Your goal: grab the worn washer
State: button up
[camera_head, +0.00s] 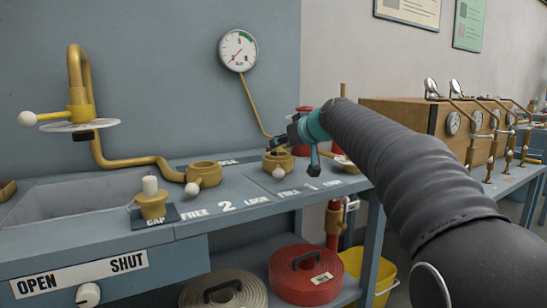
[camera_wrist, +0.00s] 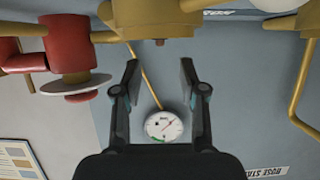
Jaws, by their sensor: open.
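I cannot make out a worn washer in either view. My gripper (camera_head: 284,143) is just above and beside the brass coupling (camera_head: 274,165) at position 1 on the bench, and hides part of it. In the wrist view my gripper (camera_wrist: 159,75) is open, with nothing held between its two fingers. That view looks upside down. A brass fitting (camera_wrist: 155,22) hangs at its top, beyond and between the fingertips. A red and brass fitting (camera_wrist: 68,45) is at its left.
A second brass coupling (camera_head: 204,175) stands at position 2, left of my gripper. A brass cap piece (camera_head: 152,206), sink (camera_head: 80,192) and bent brass pipe (camera_head: 140,162) are farther left. The wall gauge (camera_head: 238,50) is behind. A wooden box (camera_head: 400,118) stands right, behind my arm.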

jog(key=shift+p+x, duration=0.55)
jog(key=shift+x, duration=2.55)
grip_shut()
